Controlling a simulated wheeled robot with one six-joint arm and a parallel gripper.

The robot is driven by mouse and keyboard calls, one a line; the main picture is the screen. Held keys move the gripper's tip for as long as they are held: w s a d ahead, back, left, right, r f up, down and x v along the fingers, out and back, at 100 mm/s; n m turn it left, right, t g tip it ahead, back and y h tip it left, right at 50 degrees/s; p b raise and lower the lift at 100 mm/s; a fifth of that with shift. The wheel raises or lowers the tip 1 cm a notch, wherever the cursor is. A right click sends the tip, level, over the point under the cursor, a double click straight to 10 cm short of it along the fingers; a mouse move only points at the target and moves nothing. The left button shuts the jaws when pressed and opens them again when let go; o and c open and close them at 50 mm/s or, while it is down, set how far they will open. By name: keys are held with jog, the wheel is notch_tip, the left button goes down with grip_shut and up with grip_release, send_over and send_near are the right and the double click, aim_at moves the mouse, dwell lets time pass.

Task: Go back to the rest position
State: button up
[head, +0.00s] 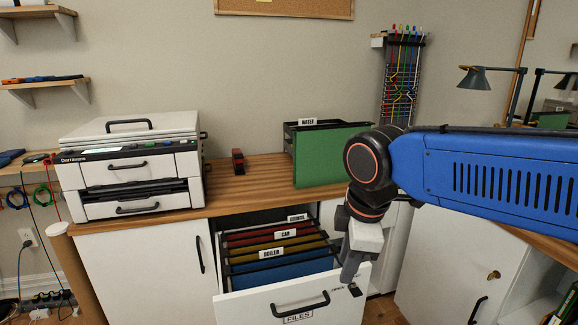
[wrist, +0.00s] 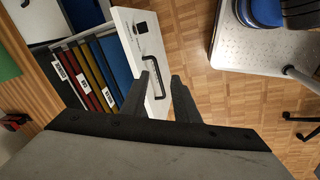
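My gripper (head: 350,276) hangs from the blue arm in the head view, pointing down over the right end of the open file drawer's front. In the wrist view my gripper (wrist: 163,70) shows two dark fingers spread apart, with nothing held between them. The white drawer (head: 250,308) is pulled out, and its black handle (head: 300,305) lies left of the gripper in the head view. The drawer front also shows in the wrist view (wrist: 128,18); the handle runs behind the fingers there, apart from their grip. Whether the fingers touch the drawer cannot be told.
Hanging folders (head: 280,250) fill the drawer. A green folder box (head: 330,155), a red stapler-like object (head: 238,161) and a printer (head: 135,165) stand on the wooden desktop. A white cabinet door (head: 455,265) stands to the right.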

jog(key=s+d+f+m+t, duration=0.1)
jog(key=s+d+f+m, duration=0.3)
jog(key=d+m, duration=0.4)
jog(key=s+d+f+m+t, duration=0.1)
jog(key=s+d+f+m, duration=0.3)
jog(key=d+m, duration=0.4)
jog(key=shift+s+d+f+m+h, duration=0.3)
jog(key=shift+s+d+h, duration=0.1)
jog(key=shift+s+d, duration=0.1)
